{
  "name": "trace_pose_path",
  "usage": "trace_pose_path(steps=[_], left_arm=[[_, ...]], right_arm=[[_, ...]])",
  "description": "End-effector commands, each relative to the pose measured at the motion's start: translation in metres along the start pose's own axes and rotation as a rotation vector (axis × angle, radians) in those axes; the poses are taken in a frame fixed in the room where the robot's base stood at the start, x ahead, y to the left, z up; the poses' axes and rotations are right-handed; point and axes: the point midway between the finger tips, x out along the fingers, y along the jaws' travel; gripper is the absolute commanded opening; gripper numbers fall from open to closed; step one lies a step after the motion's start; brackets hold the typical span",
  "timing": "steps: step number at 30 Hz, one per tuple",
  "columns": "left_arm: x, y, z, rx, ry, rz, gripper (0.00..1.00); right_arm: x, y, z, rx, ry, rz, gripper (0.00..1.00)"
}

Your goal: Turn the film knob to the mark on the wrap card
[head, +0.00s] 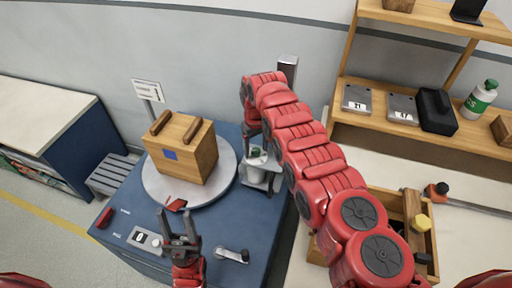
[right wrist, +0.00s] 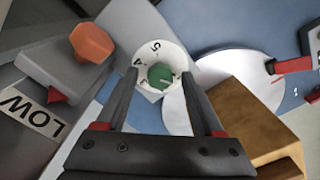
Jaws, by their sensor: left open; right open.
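The film knob (right wrist: 161,76) is green and sits on a white numbered dial (right wrist: 149,54) in the right wrist view; a 4 and a 5 can be read. In the head view the knob (head: 256,152) shows small on a grey stand beside the turntable. My right gripper (right wrist: 159,84) is open, with its fingers either side of the knob; contact cannot be told. A white card (head: 146,90) on a post stands behind the turntable; its print is too small to read. My left gripper (head: 179,226) is open and empty above the front of the blue cabinet.
A wooden box (head: 202,158) with a blue patch stands on the round grey turntable (head: 160,194). A counter display (head: 145,240) and a lever (head: 232,255) sit at the cabinet's front. Shelves (head: 375,118) with cards and a bottle (head: 480,99) stand right. An orange knob (right wrist: 91,42) is near my right gripper.

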Motion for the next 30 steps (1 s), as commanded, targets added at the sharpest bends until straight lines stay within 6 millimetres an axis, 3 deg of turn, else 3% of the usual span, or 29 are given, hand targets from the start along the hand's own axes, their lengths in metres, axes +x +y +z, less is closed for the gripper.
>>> trace_pose_path(steps=[2, 12, 22, 30], left_arm=[[0.0000, 0.0000, 0.0000, 0.000, 0.000, 0.000, 0.50], [0.0000, 0.0000, 0.0001, 0.000, 0.000, 0.000, 0.50], [0.0003, 0.0000, -0.0001, 0.000, 0.000, 0.000, 0.50], [0.0015, -0.0001, -0.0003, 0.000, 0.000, 0.000, 0.50]], right_arm=[[-0.0002, 0.0001, 0.0000, 0.000, 0.000, 0.000, 0.60], [-0.0003, 0.0002, 0.0000, 0.000, 0.000, 0.000, 0.00], [-0.0006, 0.0002, -0.0002, 0.020, 0.001, 0.000, 0.00], [-0.0011, 0.0001, -0.0008, 0.153, 0.002, -0.001, 0.00]])
